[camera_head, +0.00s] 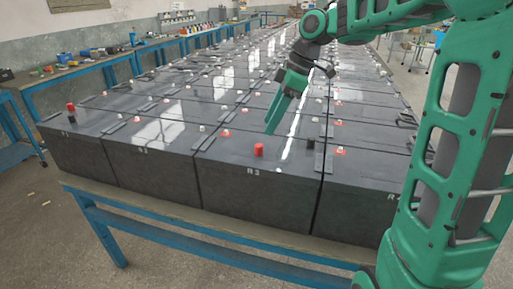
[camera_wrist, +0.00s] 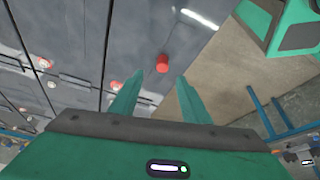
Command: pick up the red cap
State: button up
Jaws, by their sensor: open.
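A red cap (camera_head: 259,150) stands upright on top of the dark grey battery marked R3 (camera_head: 246,186), near its front edge. In the wrist view the red cap (camera_wrist: 162,63) shows just beyond the fingertips, roughly centred between them. My gripper (camera_head: 270,130) points down over the batteries, above and a little behind the cap in the head view. In the wrist view my gripper (camera_wrist: 158,78) has its two green fingers apart with nothing between them. It does not touch the cap. A second red cap (camera_head: 70,106) stands on the leftmost front battery.
Rows of batteries fill a blue-framed table (camera_head: 225,238). Small white and red terminals and black strips stick up from the tops. A black cap (camera_head: 310,143) is right of the R3 cap. A blue bench (camera_head: 93,67) with small items runs along the left wall.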

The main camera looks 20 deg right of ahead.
aim_at(260, 145)
jog(key=x, duration=0.3)
jog(key=shift+d, duration=0.15)
jog(key=shift+s+x, duration=0.15)
jog(key=shift+x, duration=1.2)
jog(key=shift+s+x, duration=0.1)
jog(key=shift+x, duration=1.25)
grip_shut()
